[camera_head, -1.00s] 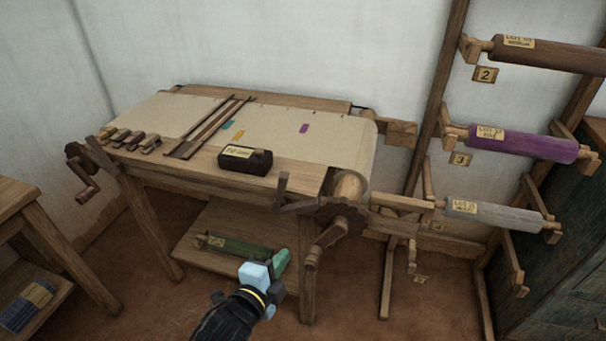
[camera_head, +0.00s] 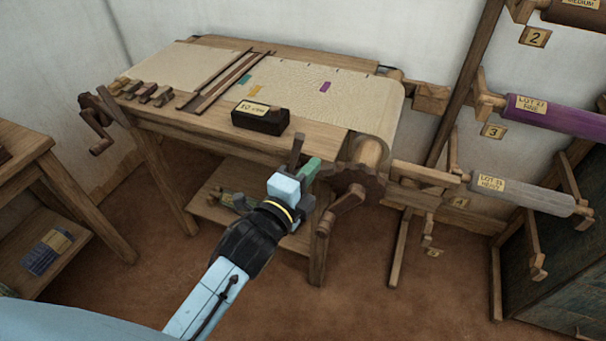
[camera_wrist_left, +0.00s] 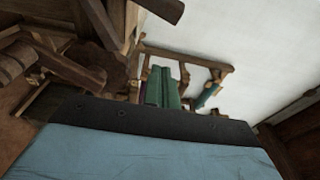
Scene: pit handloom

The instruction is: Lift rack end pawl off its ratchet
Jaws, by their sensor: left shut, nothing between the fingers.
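The toothed wooden ratchet wheel (camera_head: 358,179) is on the loom's front right corner, below the cloth roll. The wooden pawl (camera_head: 296,150) stands up as a short lever to its left, and its lower part is hidden behind my gripper. My left gripper (camera_head: 311,167) has green fingers, shut and empty, just right of the pawl lever and left of the ratchet. Whether they touch the pawl cannot be told. The fingers also show in the left wrist view (camera_wrist_left: 164,84), close together. My right gripper is not in view.
A crank (camera_head: 345,205) hangs below the ratchet. A rack with labelled rolls, including a purple one (camera_head: 560,115), stands at right. A side table (camera_head: 60,190) is at left. Floor between is clear.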

